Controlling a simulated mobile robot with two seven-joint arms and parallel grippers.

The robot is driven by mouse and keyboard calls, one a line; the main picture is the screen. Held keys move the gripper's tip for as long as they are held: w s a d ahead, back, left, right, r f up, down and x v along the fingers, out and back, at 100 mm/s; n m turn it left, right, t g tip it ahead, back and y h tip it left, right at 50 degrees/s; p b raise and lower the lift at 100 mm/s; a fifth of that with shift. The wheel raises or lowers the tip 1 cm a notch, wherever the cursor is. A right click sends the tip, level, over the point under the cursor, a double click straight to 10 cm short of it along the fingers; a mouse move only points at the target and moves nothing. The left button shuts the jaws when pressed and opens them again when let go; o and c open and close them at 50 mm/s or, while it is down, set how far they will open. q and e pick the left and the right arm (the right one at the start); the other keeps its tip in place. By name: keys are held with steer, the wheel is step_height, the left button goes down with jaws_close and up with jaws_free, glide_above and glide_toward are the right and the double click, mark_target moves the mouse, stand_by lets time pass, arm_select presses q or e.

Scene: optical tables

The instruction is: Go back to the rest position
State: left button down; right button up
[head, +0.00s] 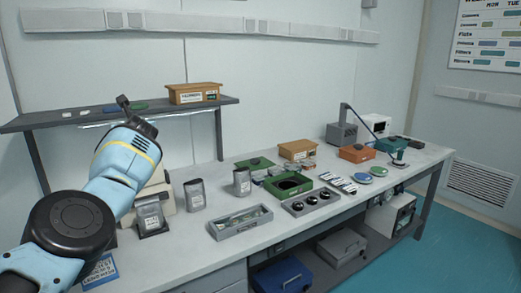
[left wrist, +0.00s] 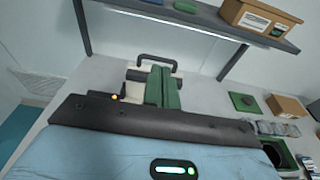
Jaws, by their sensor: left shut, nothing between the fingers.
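My left arm comes in from the left in the head view, raised in front of the left part of the bench. My right arm and gripper are not in view.
The wall shelf (head: 60,122) holds an orange-brown box (head: 194,93). On the bench stand grey pouches (head: 194,195), a grey tray (head: 240,223), a green bin (head: 288,184) and a tray of round dark parts (head: 311,201). A blue case (head: 283,277) is below. The floor at right is clear.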

arm_select(q)
steer(key=s+a+f+m+t, duration=0.2)
steer(key=s+a+f+m, duration=0.15)
steer(key=f+m, duration=0.4)
steer(key=s+a+f+m+t, duration=0.3)
steer(key=a+f+m, duration=0.25)
steer(key=f, duration=0.25)
steer(key=s+d+f+m+g+h, duration=0.35)
steer(key=s+d+f+m, duration=0.25)
steer(key=s+f+m, duration=0.3)
steer(key=s+d+f+m+g+h, duration=0.2)
steer(key=s+d+f+m+h, duration=0.3)
steer(key=s+f+m, duration=0.45)
steer(key=s+d+f+m+g+h, duration=0.25)
steer(key=s+d+f+m, duration=0.5)
steer(key=s+f, duration=0.4)
steer(key=s+d+m+g+y, duration=0.1)
steer(key=s+d+m+g, duration=0.25)
steer(key=s, duration=1.15)
steer(key=s+d+m+g+y, duration=0.15)
steer(key=s+g, duration=0.35)
steer(key=s, duration=0.9)
steer(key=w+d+f+t+h, duration=0.2)
steer(key=w+f+t, duration=0.4)
steer(key=f, duration=0.4)
steer(key=shift+d+m+t, duration=0.3)
steer(key=shift+d+t, duration=0.3)
steer(key=shift+t, duration=0.25)
